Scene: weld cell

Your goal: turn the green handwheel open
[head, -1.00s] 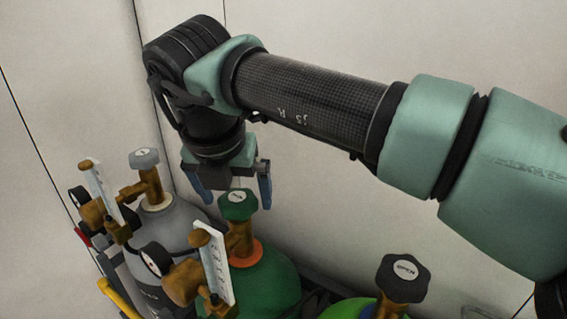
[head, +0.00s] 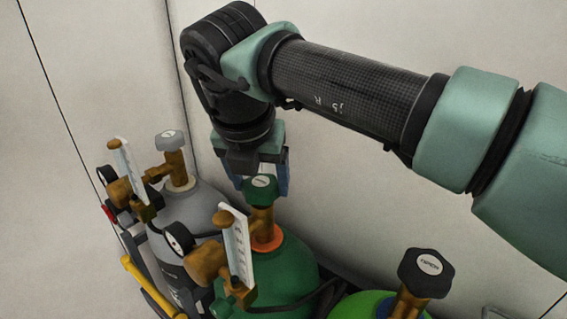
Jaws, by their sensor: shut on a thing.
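The green handwheel (head: 261,188) tops the brass valve of a dark green gas cylinder (head: 290,275). My gripper (head: 262,180) points down from above, with its blue-padded fingers on either side of the handwheel. It is shut on the handwheel. The far finger is partly hidden behind the wheel and the gripper body.
A grey cylinder (head: 200,217) with a grey handwheel (head: 169,140) stands to the left. A bright green cylinder with a black handwheel (head: 426,272) stands at the lower right. Brass regulators with a gauge (head: 179,238) and flowmeter tubes (head: 238,250) sit close by. Walls stand behind.

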